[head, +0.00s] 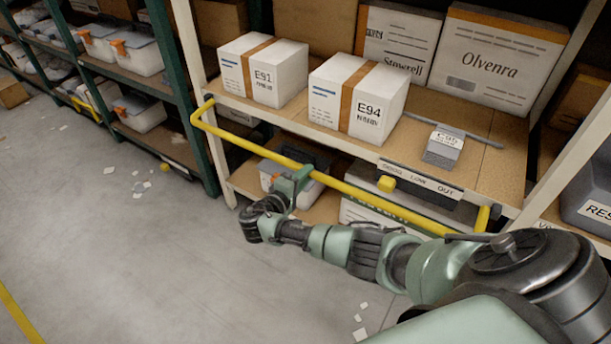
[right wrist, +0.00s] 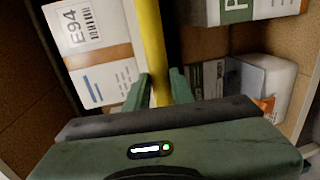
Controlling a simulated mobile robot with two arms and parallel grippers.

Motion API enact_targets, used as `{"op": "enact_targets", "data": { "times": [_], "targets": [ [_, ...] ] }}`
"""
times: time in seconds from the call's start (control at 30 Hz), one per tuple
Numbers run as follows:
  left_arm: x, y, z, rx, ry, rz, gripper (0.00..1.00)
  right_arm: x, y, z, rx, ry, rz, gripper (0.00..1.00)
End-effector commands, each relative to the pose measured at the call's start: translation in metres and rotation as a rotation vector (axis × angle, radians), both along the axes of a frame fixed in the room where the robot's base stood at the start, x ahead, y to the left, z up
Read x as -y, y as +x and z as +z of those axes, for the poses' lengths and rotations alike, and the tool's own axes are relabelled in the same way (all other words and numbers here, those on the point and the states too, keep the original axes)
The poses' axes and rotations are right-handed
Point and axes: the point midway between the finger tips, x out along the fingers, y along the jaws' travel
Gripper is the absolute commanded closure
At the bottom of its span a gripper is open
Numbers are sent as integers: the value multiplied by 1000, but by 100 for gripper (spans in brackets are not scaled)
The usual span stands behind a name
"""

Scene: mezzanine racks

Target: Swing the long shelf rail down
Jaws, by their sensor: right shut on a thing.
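The long yellow shelf rail (head: 345,187) runs across the front of the middle shelf and stands out from it, with bent ends at the left post and near the right post. My right gripper (head: 302,178) is shut on the rail left of its middle. In the right wrist view the rail (right wrist: 151,45) passes between the two green fingers (right wrist: 160,90). My left gripper is not in view.
White boxes E91 (head: 262,72) and E94 (head: 355,98) and a small grey block (head: 443,148) stand on the shelf (head: 480,160). A yellow knob (head: 387,184) sits by the shelf's front edge. Bins and boxes fill the lower shelf. The floor (head: 130,250) at left is mostly clear, with paper scraps.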

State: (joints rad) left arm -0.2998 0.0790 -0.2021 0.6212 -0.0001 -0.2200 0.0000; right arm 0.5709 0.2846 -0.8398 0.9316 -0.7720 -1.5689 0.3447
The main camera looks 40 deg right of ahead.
Motion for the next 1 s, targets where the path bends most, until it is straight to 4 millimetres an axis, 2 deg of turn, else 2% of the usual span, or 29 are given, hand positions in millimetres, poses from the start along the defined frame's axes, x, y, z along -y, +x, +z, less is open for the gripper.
{"op": "enact_targets", "data": {
  "times": [0.03,0.3,0.83,0.87,0.9,0.93,1.0],
  "targets": [
    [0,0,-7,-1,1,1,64,0,0,-9,-3,4,0,100],
    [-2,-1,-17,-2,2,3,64,2,0,-22,-6,6,0,100],
    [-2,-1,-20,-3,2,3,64,2,-1,-27,-12,8,2,100],
    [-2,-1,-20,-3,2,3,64,2,-1,-27,-12,8,2,71],
    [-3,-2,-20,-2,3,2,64,2,-2,-28,-13,8,2,60],
    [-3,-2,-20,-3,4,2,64,2,-2,-27,-13,8,1,56],
    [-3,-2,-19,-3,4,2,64,2,-2,-27,-12,7,0,56]
  ]
}}
